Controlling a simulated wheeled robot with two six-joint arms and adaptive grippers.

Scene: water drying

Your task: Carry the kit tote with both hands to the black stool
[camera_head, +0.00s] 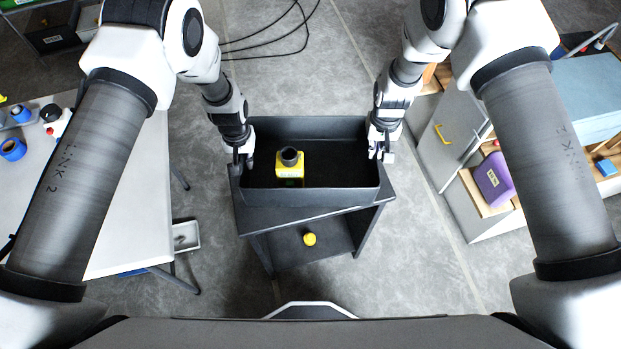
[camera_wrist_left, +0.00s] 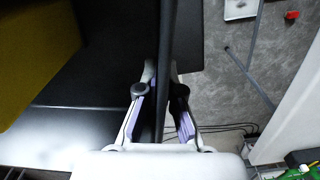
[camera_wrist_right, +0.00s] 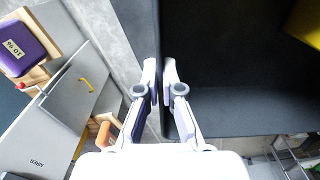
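The kit tote (camera_head: 310,197) is a dark open bin with a yellow, black-capped bottle (camera_head: 289,172) standing inside. It is over the top of the black stool (camera_head: 290,219), slightly turned relative to it; I cannot tell whether it rests fully there. My left gripper (camera_head: 243,160) is at the tote's left wall, with its fingers closed around that wall in the left wrist view (camera_wrist_left: 163,85). My right gripper (camera_head: 381,152) is at the right wall, with its fingers closed on that wall in the right wrist view (camera_wrist_right: 161,75). The tote's underside is hidden.
A yellow round object (camera_head: 309,239) is on the stool's lower level. A pale table (camera_head: 130,220) stands at left. A grey cabinet (camera_head: 445,135) with shelves and a purple box (camera_head: 493,179) stands at right. Black cables (camera_head: 270,48) lie on the floor behind the tote.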

